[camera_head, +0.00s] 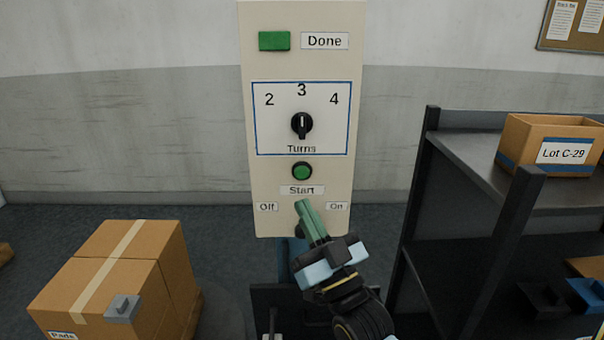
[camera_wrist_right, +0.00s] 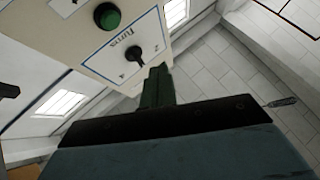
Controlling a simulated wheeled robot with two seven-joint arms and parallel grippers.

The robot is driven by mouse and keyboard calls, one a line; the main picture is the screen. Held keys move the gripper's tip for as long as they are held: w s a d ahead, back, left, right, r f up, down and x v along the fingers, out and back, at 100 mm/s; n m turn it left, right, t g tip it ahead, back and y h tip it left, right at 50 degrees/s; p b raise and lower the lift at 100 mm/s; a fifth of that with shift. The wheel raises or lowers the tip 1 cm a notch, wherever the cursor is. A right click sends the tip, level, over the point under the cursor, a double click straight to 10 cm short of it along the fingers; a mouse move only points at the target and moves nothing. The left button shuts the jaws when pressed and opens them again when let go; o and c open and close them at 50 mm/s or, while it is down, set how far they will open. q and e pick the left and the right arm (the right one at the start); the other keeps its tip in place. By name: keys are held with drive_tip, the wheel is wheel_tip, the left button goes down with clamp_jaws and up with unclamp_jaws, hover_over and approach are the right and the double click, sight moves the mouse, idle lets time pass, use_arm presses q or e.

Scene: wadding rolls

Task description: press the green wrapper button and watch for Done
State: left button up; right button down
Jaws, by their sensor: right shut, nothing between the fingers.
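The cream control panel (camera_head: 258,190) stands upright in the middle of the head view. Its round green button (camera_head: 302,171) sits above the Start label and also shows in the right wrist view (camera_wrist_right: 107,16). A green rectangle (camera_head: 274,41) is beside the Done label (camera_head: 325,41); I cannot tell whether it is lit. The black Turns dial (camera_head: 302,124) points up at 3. My right gripper (camera_head: 304,206) is shut and empty, its green fingertips just below the Start label in the picture, apart from the button. It partly hides a dark knob between Off and On. My left gripper is not in view.
Taped cardboard boxes (camera_head: 110,265) stand at the lower left with a small grey piece on top. A dark shelf rack (camera_head: 470,165) on the right holds an open Lot C-29 box (camera_head: 520,140). The wall behind is bare beside the panel.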

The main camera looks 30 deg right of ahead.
sight(302, 172)
drive_tip(key=shift+w, duration=0.1)
drive_tip(key=shift+w+d+b, duration=0.35)
drive_tip(key=shift+w+d, duration=0.4)
drive_tip(key=shift+w, duration=0.5)
drive_tip(key=shift+w+d+b, duration=0.35)
drive_tip(key=shift+w+d, duration=0.45)
drive_tip(key=shift+w, duration=0.4)
drive_tip(key=shift+w+d+b, duration=0.35)
drive_tip(key=shift+w+d, duration=0.4)
drive_tip(key=shift+w, duration=0.5)
drive_tip(key=shift+w+d, duration=0.2)
drive_tip(key=shift+w, duration=0.15)
